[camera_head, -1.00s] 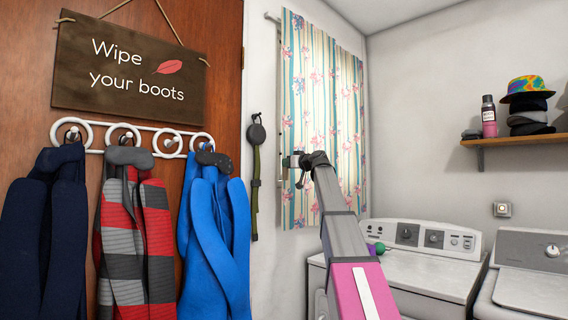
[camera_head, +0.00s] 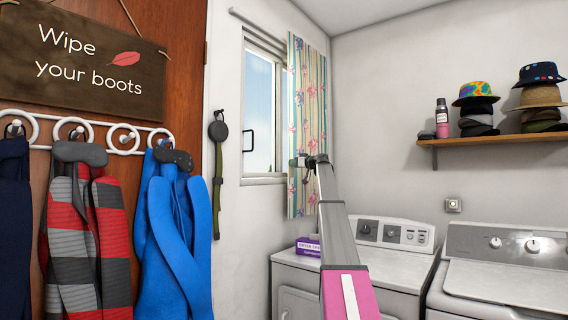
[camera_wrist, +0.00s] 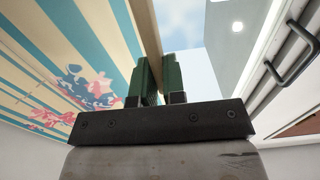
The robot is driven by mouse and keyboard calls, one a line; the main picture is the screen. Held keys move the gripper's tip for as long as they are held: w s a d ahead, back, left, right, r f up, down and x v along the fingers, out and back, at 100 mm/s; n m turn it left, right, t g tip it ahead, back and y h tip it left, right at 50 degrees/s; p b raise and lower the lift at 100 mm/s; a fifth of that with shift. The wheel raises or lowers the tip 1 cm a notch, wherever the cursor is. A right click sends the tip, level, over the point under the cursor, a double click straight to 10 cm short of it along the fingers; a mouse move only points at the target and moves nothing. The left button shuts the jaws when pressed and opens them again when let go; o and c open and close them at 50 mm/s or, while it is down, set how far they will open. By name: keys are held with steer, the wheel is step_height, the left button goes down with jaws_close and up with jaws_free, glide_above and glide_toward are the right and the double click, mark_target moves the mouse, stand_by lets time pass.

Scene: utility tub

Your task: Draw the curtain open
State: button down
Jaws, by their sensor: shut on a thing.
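The curtain (camera_head: 308,110) has blue, cream and tan stripes with pink flowers. In the head view it is bunched at the right part of the window (camera_head: 262,110), whose left part is uncovered. My gripper (camera_head: 304,163) is at the curtain's left edge, about mid-height. In the wrist view the green fingers of my gripper (camera_wrist: 160,80) are closed on the edge of the curtain (camera_wrist: 70,60), which spreads to the left. Window glass (camera_wrist: 192,50) shows on the right. The exact grip is partly hidden by the gripper body.
A curtain rod (camera_head: 250,22) runs above the window. Below stand a washer (camera_head: 400,262) and a second machine (camera_head: 510,280), with a purple box (camera_head: 308,247). A shelf (camera_head: 500,140) holds hats and a bottle. Scarves (camera_head: 180,230) hang on the door at left.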

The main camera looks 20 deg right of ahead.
steer(key=w+d, duration=0.1)
steer(key=d, duration=0.1)
steer(key=w+d, duration=0.2)
steer(key=shift+d, duration=0.1)
steer(key=shift+w, duration=0.1)
steer(key=c, duration=1.2)
jaws_free()
steer(key=shift+d, duration=0.2)
steer(key=v, duration=1.1)
